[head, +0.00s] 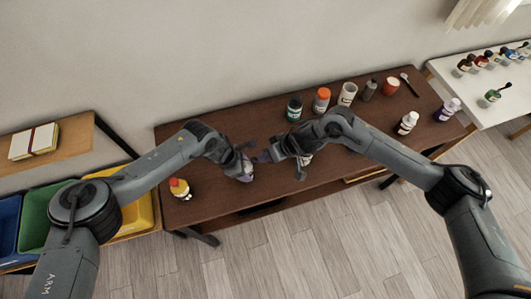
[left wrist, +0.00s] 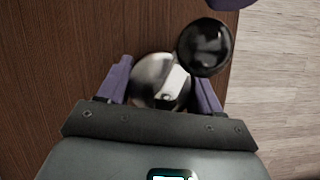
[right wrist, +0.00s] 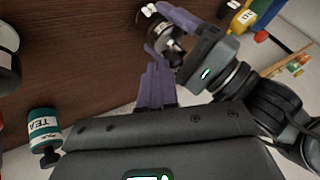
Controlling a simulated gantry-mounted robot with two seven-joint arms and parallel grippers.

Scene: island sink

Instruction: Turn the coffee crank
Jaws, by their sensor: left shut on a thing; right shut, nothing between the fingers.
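The coffee grinder (left wrist: 154,82) has a silver top, a crank arm (left wrist: 176,80) and a round black knob (left wrist: 204,47), which points up and right in the left wrist view. My left gripper (left wrist: 158,72) is shut around the grinder body, one purple finger on each side. In the head view the grinder (head: 247,174) is upright near the table's front, mostly hidden by my left gripper. My right gripper (right wrist: 157,82) is shut and empty, close beside the grinder and apart from the knob. A purple tip shows at the left wrist view's top edge.
On the brown table (head: 225,118), a green-labelled tea jar (head: 294,108), an orange-lidded jar (head: 321,100) and several other containers stand behind and right of my right arm. A yellow bottle with a red cap (head: 180,189) stands at the left end. The back left surface is clear.

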